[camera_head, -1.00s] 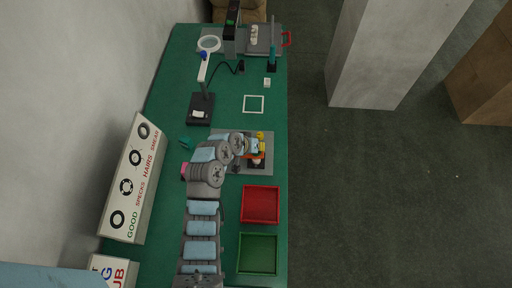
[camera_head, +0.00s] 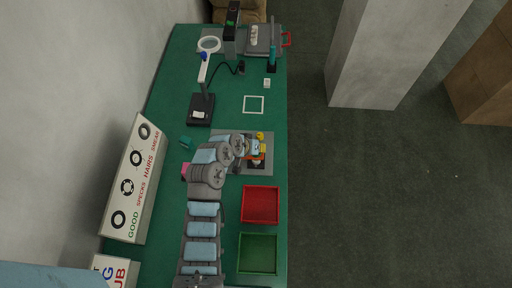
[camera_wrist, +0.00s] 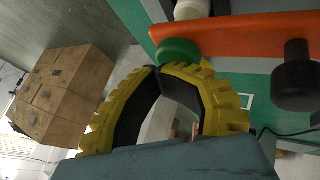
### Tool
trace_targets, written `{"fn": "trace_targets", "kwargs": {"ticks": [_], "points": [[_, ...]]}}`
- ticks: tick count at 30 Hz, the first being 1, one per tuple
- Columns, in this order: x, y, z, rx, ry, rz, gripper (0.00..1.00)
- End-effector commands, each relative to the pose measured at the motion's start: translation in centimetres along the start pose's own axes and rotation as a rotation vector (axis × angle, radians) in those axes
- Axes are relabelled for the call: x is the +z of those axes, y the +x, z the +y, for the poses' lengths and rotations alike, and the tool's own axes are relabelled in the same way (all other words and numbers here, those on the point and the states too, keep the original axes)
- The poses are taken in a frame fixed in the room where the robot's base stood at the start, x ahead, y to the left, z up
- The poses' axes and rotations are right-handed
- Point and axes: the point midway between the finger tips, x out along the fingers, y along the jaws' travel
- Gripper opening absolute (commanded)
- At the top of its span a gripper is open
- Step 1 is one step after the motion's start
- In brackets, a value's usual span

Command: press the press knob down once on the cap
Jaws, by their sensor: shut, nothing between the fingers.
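My gripper (camera_wrist: 158,69) has yellow ribbed fingers with black inner pads. Its tips meet with nothing between them. In the wrist view an orange bar (camera_wrist: 235,38) runs across the top right. A green rounded knob (camera_wrist: 178,52) at the bar's left end is right beside my fingertips; I cannot tell if they touch. A black knob (camera_wrist: 296,76) sits at the bar's right part. A white cylinder (camera_wrist: 193,8) shows behind the bar; I cannot tell whether it is the cap. In the head view the pad printer's orange part (camera_head: 256,156) is partly hidden by my arm and gripper.
A red tray (camera_head: 260,188) and a green tray (camera_head: 258,234) lie in front of the grey baseplate (camera_head: 266,168). A magnifier lamp (camera_head: 201,108), a white square frame (camera_head: 253,104) and a sign board (camera_head: 130,182) stand around. The table between lamp and printer is mostly clear.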

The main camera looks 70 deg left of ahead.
Motion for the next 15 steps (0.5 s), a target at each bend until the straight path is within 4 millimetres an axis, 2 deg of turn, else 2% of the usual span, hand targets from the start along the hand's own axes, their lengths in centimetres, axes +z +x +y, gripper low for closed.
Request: {"fn": "trace_targets", "kwargs": {"ticks": [2,15], "points": [[0.4,0.1,0.1,0.002,-0.003,-0.010,0.00],[-1.5,-2.9,1.6,0.000,-0.001,-0.003,0.00]]}}
